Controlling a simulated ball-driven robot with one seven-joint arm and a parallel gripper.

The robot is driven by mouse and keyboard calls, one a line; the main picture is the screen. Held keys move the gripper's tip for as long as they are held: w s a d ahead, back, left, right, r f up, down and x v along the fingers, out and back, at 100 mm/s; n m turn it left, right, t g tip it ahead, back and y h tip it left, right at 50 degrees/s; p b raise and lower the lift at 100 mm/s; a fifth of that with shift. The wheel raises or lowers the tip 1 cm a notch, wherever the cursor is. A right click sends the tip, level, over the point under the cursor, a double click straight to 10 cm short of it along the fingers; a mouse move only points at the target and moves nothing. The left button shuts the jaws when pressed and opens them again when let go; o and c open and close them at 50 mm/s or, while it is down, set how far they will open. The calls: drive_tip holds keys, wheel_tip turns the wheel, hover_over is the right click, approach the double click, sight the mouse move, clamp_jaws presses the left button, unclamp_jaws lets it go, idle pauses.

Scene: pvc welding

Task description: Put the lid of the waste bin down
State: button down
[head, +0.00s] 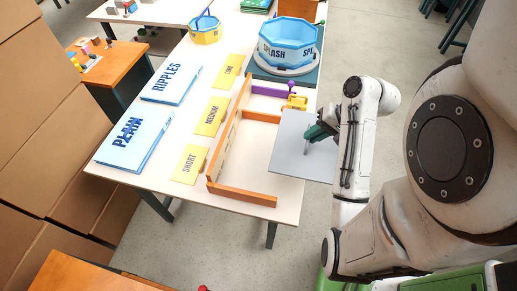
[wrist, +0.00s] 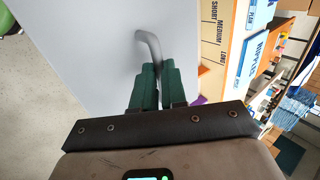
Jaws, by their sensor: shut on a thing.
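The lid (head: 291,155) is a flat grey square panel with a bent grey handle (wrist: 148,46). In the head view it is at the right edge of the table, beside the open side of an orange wooden frame. My gripper (head: 318,132) has green fingers and is shut on the handle; the fingers also show in the wrist view (wrist: 153,78). The panel fills much of the wrist view. I cannot tell whether the panel touches the table or is held above it. I cannot make out a waste bin in either view.
The orange frame (head: 243,193) stands on the white table (head: 140,181). Yellow cards (head: 190,164) and blue-white RIPPLES (head: 170,83) and PLAIN (head: 135,136) boards lie left of it. A blue SPLASH tub (head: 286,43) stands at the back. Cardboard boxes (head: 45,130) are at the left.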

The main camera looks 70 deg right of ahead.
sight(283, 136)
drive_tip(key=w+f+b, duration=0.1)
drive_tip(key=w, duration=0.1)
drive_tip(key=w+f+b, duration=0.1)
drive_tip(key=w, duration=0.2)
drive_tip(key=w+d+f+b, duration=0.1)
drive_tip(key=w+b, duration=0.1)
drive_tip(key=shift+w+f, duration=0.15)
drive_tip(key=shift+w, duration=0.15)
drive_tip(key=x, duration=0.6)
drive_tip(key=shift+w+d, duration=0.25)
drive_tip(key=shift+d, duration=0.1)
drive_tip(key=shift+w+d+f, duration=0.1)
drive_tip(key=shift+w+f, duration=0.2)
drive_tip(key=shift+f, duration=0.75)
drive_tip(key=shift+w+f, duration=0.25)
drive_tip(key=shift+f, duration=0.8)
drive_tip(key=shift+f, duration=0.1)
drive_tip(key=c, duration=1.2)
unclamp_jaws()
